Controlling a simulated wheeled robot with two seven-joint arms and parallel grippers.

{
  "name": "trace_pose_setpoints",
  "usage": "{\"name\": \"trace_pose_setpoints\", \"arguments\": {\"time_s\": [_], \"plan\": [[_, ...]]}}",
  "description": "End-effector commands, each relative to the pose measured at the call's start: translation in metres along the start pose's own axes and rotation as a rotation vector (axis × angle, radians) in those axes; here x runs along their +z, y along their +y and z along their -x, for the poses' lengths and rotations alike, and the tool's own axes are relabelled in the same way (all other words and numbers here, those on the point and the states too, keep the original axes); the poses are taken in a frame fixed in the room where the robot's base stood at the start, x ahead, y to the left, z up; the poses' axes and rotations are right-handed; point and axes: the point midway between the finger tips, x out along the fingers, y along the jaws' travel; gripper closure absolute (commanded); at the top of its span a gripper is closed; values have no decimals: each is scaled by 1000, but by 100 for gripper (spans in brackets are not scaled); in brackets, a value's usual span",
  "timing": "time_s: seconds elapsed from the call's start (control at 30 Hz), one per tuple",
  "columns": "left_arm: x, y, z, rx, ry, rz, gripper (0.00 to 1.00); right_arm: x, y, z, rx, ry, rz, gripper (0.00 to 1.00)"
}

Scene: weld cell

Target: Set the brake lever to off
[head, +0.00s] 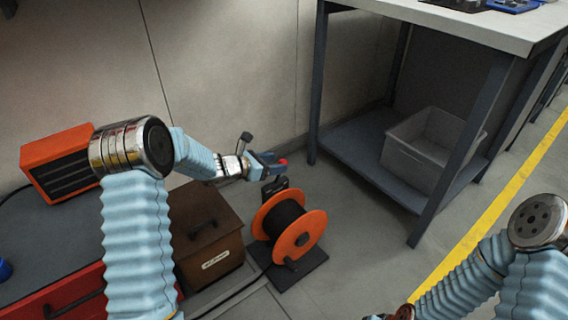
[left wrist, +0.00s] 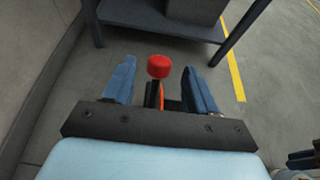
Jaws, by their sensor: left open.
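The brake lever (left wrist: 158,68) has a red knob and stands between the two blue fingers of my open left gripper (left wrist: 159,88) in the left wrist view. Below is the cable reel (head: 290,226) with orange flanges on a dark base plate. The lever's lower part is mostly hidden. My right arm is at the lower right of the head view, with its gripper's fingertips not visible.
A brown box (head: 205,235) with a handle and label stands left of the reel. An orange heater-like unit (head: 60,165) sits on a grey-topped red cabinet. A workbench (head: 450,20) with a grey bin (head: 432,150) on its shelf stands right. Floor between is clear.

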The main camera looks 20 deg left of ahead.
Motion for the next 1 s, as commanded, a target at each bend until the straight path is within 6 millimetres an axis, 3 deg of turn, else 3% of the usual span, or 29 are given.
{"name": "trace_pose_setpoints", "arguments": {"time_s": [0.1, 0.23, 0.63, 1.0], "plan": [[-1, -1, -23, -1, 1, -2, 42, 0, 0, -2, 0, 0, 0, 57], [-1, 0, -38, 0, 2, -1, 42, 0, 0, -2, -1, -1, 0, 57], [0, 0, -45, 1, 1, 0, 44, 0, 0, -2, -1, -1, 0, 57], [0, 0, -45, 1, 1, 0, 100, 0, 0, -2, -1, -1, 0, 57]]}}
